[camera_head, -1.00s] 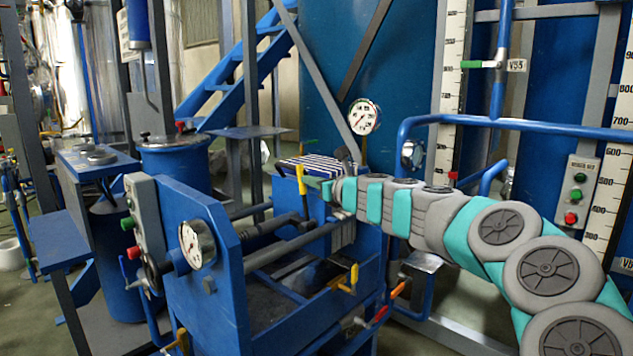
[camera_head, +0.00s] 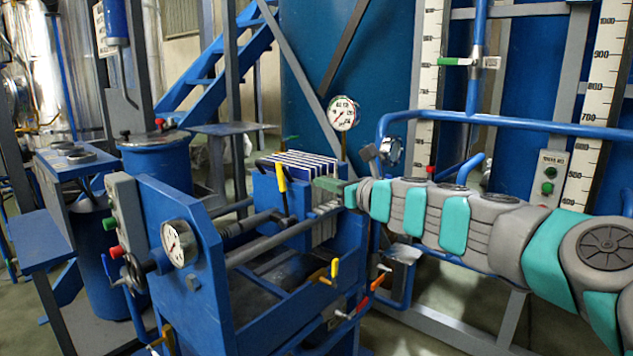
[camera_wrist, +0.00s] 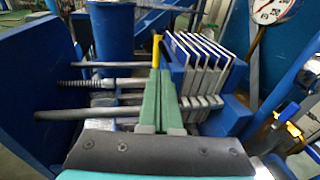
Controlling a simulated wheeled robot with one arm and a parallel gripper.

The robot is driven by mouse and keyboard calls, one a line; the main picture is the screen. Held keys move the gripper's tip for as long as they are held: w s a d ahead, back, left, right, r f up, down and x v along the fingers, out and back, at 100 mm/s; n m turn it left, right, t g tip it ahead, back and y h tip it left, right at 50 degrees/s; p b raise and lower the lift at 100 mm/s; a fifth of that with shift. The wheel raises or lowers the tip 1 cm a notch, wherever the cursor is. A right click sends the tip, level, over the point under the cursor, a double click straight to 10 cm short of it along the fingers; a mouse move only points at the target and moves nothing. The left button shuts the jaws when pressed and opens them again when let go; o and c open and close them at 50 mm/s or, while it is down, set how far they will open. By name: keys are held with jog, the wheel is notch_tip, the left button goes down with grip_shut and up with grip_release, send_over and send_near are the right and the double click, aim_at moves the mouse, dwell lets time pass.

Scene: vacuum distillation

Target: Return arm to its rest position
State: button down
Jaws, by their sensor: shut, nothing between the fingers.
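My gripper (camera_head: 330,184) is at the end of my grey and teal arm, which reaches in from the right in the head view. Its green fingers lie together with nothing between them, and they also show in the wrist view (camera_wrist: 160,100). In the head view the gripper is beside the right end of a blue filter press (camera_head: 205,285), near its stack of white-edged plates (camera_head: 305,168). In the wrist view the fingertips overlap the yellow valve handle (camera_wrist: 156,50) and the left side of the plates (camera_wrist: 205,55). I cannot tell whether they touch.
A round gauge (camera_head: 343,113) stands behind the press and another gauge (camera_head: 178,245) is on its front plate. A blue pipe (camera_head: 500,120) and scaled columns (camera_head: 600,90) rise behind my arm. Yellow and red valve handles (camera_head: 350,310) stick out below it.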

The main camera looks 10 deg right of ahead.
jog(key=s+a+f+n+g+y, duration=0.35)
jog(key=s+a+n, duration=0.45)
jog(key=a+n, duration=0.3)
jog(key=s+a+f+n+g+h, duration=0.1)
jog(key=s+a+f+n+g, duration=0.25)
jog(key=s+f, duration=0.2)
jog(key=s+a+f+n+g+h, duration=0.1)
jog(key=s+a+f+n+g, duration=0.3)
jog(key=s, duration=0.3)
jog(key=s+d+f+n+g+h, duration=0.2)
jog(key=s+d+f+n, duration=0.2)
jog(key=s, duration=0.4)
jog(key=s+d+f+n+g+h, duration=0.2)
jog(key=s+d+f+n+h, duration=0.1)
jog(key=s, duration=0.5)
jog(key=s+d+f+n+g+h, duration=0.2)
jog(key=s+d+f+n+h, duration=0.1)
jog(key=s+d+f+n, duration=0.2)
jog(key=s+d+f, duration=0.2)
jog(key=s+f, duration=0.1)
jog(key=shift+s+d, duration=0.2)
jog(key=shift+s, duration=0.2)
